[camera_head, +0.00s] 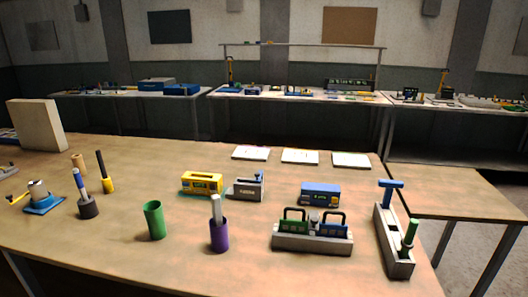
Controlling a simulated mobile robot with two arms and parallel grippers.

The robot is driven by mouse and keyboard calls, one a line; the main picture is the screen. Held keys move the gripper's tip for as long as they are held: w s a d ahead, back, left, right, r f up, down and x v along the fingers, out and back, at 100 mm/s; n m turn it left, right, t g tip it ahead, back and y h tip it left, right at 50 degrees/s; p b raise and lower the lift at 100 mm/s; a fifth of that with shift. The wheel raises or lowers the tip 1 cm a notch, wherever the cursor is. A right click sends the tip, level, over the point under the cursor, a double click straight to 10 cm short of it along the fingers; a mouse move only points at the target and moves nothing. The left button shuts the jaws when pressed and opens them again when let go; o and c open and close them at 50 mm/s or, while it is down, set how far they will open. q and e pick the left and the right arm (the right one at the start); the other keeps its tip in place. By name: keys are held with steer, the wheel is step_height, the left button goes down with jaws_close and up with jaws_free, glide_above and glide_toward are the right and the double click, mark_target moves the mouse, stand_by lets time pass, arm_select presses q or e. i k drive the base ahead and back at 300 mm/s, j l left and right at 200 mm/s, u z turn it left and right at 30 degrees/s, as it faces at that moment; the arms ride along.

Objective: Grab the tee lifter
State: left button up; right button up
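A blue T-shaped tool (390,188), which looks like the tee lifter, stands upright at the far end of a long grey holder (394,245) near the table's right edge. Its crossbar is on top, and its lower part is hidden in the holder. A green-handled tool (410,236) stands in the near end of the same holder. Neither of my grippers shows in the head view.
Left of the holder is a grey rack (312,243) with dark-handled green and blue pieces. A blue box (320,194), yellow box (202,183), purple cup (219,236) and green cup (155,220) stand on the wooden table. The front right corner is fairly clear.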

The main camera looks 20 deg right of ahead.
mark_target(389, 184)
steer(key=z, duration=1.6)
steer(key=i+l, duration=0.15)
steer(key=l, duration=0.2)
steer(key=i+l, duration=0.15)
steer(key=l, duration=0.2)
steer(key=i+l, duration=0.15)
steer(key=l, duration=0.2)
steer(key=i+l+u, duration=0.1)
steer(key=l+u, duration=0.2)
steer(key=u, duration=0.15)
steer(key=l+u, duration=0.7)
steer(key=u, duration=0.2)
steer(key=i, duration=0.05)
